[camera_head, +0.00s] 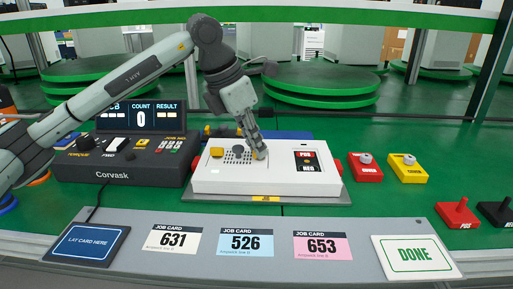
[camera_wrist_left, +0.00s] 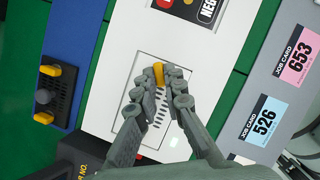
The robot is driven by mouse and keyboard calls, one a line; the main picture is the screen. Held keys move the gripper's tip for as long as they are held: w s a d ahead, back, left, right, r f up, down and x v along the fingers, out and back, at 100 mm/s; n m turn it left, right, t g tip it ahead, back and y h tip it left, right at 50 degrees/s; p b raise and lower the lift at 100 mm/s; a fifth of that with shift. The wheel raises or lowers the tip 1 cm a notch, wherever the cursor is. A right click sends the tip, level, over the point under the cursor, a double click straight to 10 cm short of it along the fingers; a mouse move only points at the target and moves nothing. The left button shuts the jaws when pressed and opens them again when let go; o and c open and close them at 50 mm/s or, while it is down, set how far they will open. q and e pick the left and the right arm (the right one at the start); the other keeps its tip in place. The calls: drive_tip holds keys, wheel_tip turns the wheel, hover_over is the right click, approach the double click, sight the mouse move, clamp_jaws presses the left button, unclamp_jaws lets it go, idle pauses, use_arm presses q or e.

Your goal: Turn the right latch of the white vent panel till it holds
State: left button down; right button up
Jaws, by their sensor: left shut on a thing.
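The white unit (camera_head: 320,185) lies flat on the green bench. The vent panel (camera_head: 232,158) is set in its top, with a patch of small dark slots; its outline also shows in the wrist view (camera_wrist_left: 122,122). A yellow left latch (camera_head: 216,152) stands at the panel's left end in the head view. My left gripper (camera_head: 258,154) reaches down onto the panel's right end. In the wrist view the left gripper (camera_wrist_left: 166,78) is shut on the yellow right latch (camera_wrist_left: 158,73), seen between its fingertips. The fingers hide part of the panel. My right gripper is out of view.
The black Corvask console (camera_head: 125,165) stands close on the left. A blue part with a dark grille and yellow knobs (camera_wrist_left: 45,95) lies behind the unit. Red (camera_head: 365,167) and yellow (camera_head: 407,168) blocks sit to the right. Job cards (camera_head: 245,243) lie along the front ledge.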

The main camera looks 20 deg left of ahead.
use_arm(q)
drive_tip(key=shift+w+a+r+m+h, duration=0.15)
drive_tip(key=shift+m+h, duration=0.15)
drive_tip(key=shift+m, duration=0.6)
drive_tip(key=shift+m+g, duration=0.3)
drive_tip(key=shift+m, duration=0.1)
drive_tip(key=shift+w+m+g+h+p, duration=0.15)
drive_tip(key=shift+m+g+h+p, duration=0.3)
drive_tip(key=shift+m, duration=1.15)
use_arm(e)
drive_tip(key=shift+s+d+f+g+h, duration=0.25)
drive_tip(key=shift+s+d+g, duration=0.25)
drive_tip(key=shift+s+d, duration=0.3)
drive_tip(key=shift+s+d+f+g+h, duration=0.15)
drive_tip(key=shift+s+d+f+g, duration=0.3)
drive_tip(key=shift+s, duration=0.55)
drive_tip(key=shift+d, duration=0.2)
use_arm(q)
drive_tip(key=c, duration=1.9)
unclamp_jaws()
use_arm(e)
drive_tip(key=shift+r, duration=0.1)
use_arm(q)
drive_tip(key=v, duration=1.2)
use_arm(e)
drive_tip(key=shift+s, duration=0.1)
